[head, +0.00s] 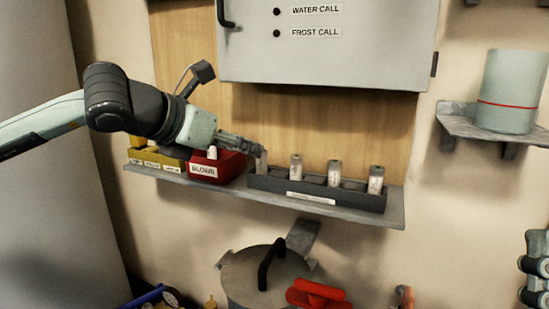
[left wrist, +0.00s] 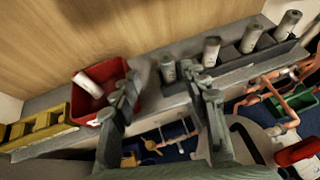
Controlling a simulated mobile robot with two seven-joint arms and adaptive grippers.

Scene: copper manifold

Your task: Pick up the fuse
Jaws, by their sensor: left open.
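Several pale cylindrical fuses stand upright in a dark tray (head: 345,197) on the shelf. The leftmost fuse (head: 262,162) is at my left gripper's tips in the head view. In the left wrist view, that fuse (left wrist: 168,69) shows ahead of and between the two spread fingers. My left gripper (head: 252,148) is open, and no clear grip shows. Another fuse (left wrist: 88,84) leans in the red bin (left wrist: 121,72), which is labelled as blown in the head view. The right gripper is not in view.
The narrow shelf (head: 398,212) also carries a yellow bin (head: 152,160) left of the red one. A grey cabinet (head: 330,60) hangs above. A lidded pot (head: 250,275) is below. A cylinder (head: 512,90) stands on a small shelf at right.

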